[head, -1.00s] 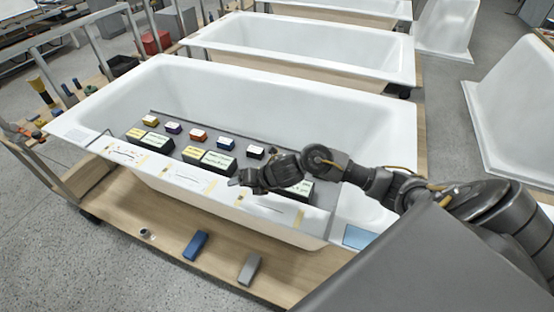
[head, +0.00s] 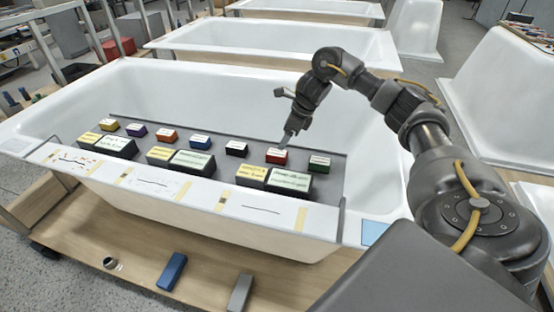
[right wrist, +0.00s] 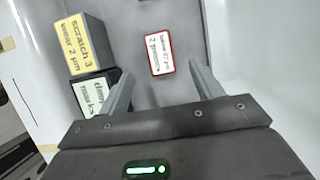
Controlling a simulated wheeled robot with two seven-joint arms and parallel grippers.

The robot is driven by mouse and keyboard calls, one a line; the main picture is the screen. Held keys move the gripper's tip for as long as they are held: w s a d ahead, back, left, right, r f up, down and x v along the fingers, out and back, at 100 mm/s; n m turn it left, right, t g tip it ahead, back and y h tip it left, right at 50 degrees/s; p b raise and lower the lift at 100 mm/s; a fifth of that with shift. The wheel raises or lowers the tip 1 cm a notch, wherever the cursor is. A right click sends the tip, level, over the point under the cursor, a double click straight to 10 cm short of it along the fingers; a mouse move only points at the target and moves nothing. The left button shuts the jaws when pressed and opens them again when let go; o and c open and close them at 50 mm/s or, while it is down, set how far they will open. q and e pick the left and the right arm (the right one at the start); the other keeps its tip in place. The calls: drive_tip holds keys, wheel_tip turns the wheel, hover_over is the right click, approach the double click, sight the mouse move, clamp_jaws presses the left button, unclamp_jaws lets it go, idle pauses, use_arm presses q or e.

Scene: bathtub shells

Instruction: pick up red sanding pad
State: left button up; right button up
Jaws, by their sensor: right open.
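A red sanding pad (head: 276,156) with a white label on top sits on the grey tray board (head: 335,180) across the bathtub, in the back row. In the right wrist view the pad's white label with a red rim (right wrist: 160,53) shows ahead of the fingers, between their lines. My right gripper (head: 287,138) is open and empty and points down just above this pad. In the right wrist view its two fingers (right wrist: 161,85) are spread apart; contact with the pad is not visible. An orange-red block (head: 166,136) stands further left in the same row. My left gripper is not in view.
A black block (head: 236,149) stands left of the pad and a green block (head: 319,163) right of it. Larger yellow-labelled (head: 251,173) and green-labelled (head: 289,181) blocks stand in front. The white tub rim (head: 380,150) lies behind and right.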

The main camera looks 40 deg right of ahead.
sight(277, 152)
drive_tip(key=x, duration=0.4)
drive_tip(key=shift+d, duration=0.1)
drive_tip(key=shift+x, duration=2.5)
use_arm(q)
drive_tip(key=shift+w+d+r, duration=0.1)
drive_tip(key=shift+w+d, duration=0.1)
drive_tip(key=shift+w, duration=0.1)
use_arm(e)
drive_tip(key=shift+s, duration=0.1)
drive_tip(key=c, duration=1.1)
drive_tip(key=shift+o, duration=0.2)
